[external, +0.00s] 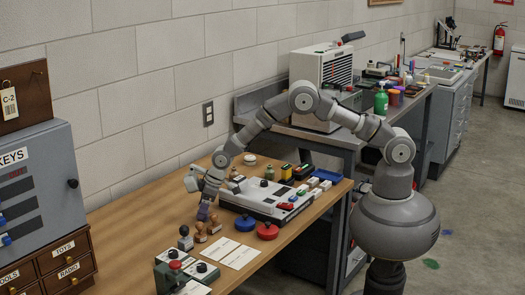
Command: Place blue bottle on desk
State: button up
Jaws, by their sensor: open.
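My gripper (203,211) points down over the wooden desk (145,212), just above the wooden-handled stamps and left of the grey machine. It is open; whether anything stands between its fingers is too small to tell. I cannot make out a clear blue bottle. A small dark-topped, bluish-grey item (185,238) stands on the desk just left of the stamps; it may be a bottle or a stamp. A green bottle (381,102) stands on the farther metal bench.
Near my gripper are stamps (214,224), a blue round tin (245,222), a red one (267,231), white cards (231,252) and the grey machine (262,198). A green control box (178,272) sits in front. A grey key cabinet (35,195) stands left. The desk's back left is clear.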

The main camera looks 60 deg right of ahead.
jog(key=p+v, duration=0.3)
jog(key=v, duration=0.7)
jog(key=w+d+r+m+t, duration=0.15)
jog(key=d+r, duration=0.45)
jog(key=r, duration=0.6)
jog(key=w+d+r+m+t, duration=0.1)
jog(key=w+d+r+t, duration=0.15)
jog(key=d+r, duration=0.65)
jog(key=w+d+r+m+t, duration=0.1)
jog(key=d+r+t, duration=0.1)
jog(key=r, duration=1.4)
jog(key=s+d+r+m+t+h, duration=0.1)
jog(key=s+d+r+t, duration=0.1)
jog(key=s+d+r, duration=0.3)
jog(key=s+d+r+m+t, duration=0.1)
jog(key=s+d+r, duration=0.5)
jog(key=r, duration=0.7)
jog(key=s+d+r+m+t+h, duration=0.1)
jog(key=s+d+r+t, duration=0.1)
jog(key=s+d+r, duration=0.4)
notch_tip(320, 180, up, 3)
jog(key=shift+r+m+t+h, duration=0.15)
jog(key=shift+m+t+h, duration=0.15)
jog(key=shift+m+t, duration=0.1)
